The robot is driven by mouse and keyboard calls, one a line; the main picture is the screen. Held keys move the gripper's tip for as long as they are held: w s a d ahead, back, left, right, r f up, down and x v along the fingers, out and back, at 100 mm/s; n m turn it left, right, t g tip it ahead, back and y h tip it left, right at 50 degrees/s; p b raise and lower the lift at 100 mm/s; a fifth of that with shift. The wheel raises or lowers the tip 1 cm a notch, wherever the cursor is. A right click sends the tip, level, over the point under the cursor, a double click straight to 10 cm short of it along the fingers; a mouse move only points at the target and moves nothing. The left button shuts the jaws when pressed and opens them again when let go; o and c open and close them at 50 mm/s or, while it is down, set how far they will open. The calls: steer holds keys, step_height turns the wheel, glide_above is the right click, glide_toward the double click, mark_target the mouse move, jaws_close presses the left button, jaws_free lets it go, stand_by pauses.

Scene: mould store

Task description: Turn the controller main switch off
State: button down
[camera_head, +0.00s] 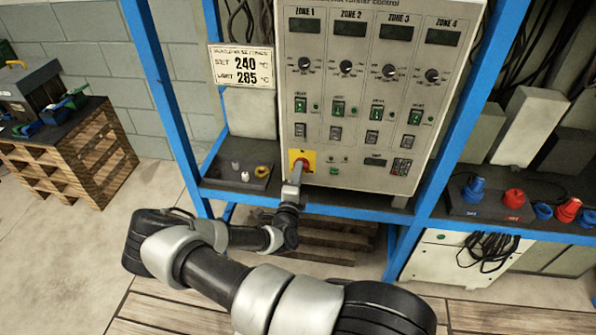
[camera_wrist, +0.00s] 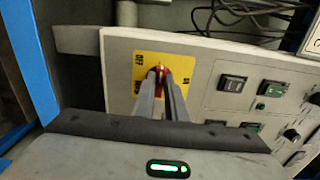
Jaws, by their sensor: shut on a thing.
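The controller (camera_head: 360,160) is a light grey cabinet on a blue rack. Its main switch is a red rotary knob (camera_head: 300,164) on a yellow plate (camera_head: 309,155) at the lower left of the front panel. In the wrist view the red knob (camera_wrist: 160,72) sits between my fingertips on the yellow plate (camera_wrist: 143,64). My gripper (camera_head: 295,174) is shut on the knob; it also shows in the wrist view (camera_wrist: 161,84). The fingers cover part of the knob, and its exact pointer position is hard to tell. The plate's lettering is too small to read surely.
A sign (camera_head: 242,67) reading 240 and 285 hangs left of the controller. Blue rack posts (camera_head: 165,85) flank it. Small fittings lie on a dark tray (camera_head: 236,176) left of the switch. Blue and red connectors (camera_head: 514,198) sit at right. Floor is open at lower left.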

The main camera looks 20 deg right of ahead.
steer(key=shift+n, duration=0.3)
steer(key=c, duration=1.8)
jaws_free()
steer(key=shift+s, duration=0.1)
steer(key=v, duration=1.7)
steer(key=shift+s+a, duration=0.1)
steer(key=shift+a, duration=0.05)
